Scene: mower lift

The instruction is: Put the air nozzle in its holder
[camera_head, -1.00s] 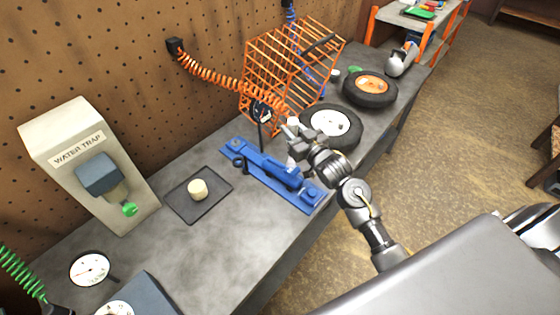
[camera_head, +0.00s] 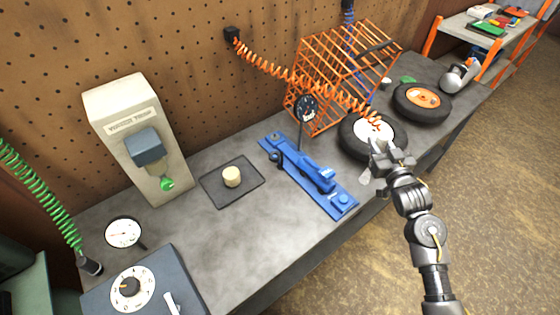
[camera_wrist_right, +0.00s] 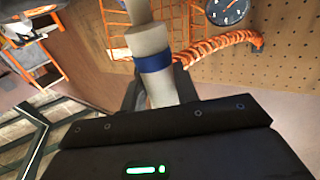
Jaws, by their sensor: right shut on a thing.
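My right gripper (camera_head: 380,155) is shut on the air nozzle, above the bench's front edge by the white-hubbed wheel. The nozzle's pale lower end (camera_head: 365,176) shows below the fingers in the head view. In the right wrist view its pale body with a blue band (camera_wrist_right: 155,62) stands up between the jaws. An orange coiled hose (camera_head: 290,77) runs from the pegboard to the gripper. A blue fixture (camera_head: 310,178) lies on the bench to the left of the gripper; I cannot tell which part, if any, is the holder. My left gripper is out of view.
An orange wire cage (camera_head: 342,75) stands behind the gripper. Wheels with white (camera_head: 352,135) and orange (camera_head: 423,102) hubs lie on the bench (camera_head: 225,245). A dark tray (camera_head: 215,190) and a water-trap stand (camera_head: 130,115) are farther left. Open floor is at right.

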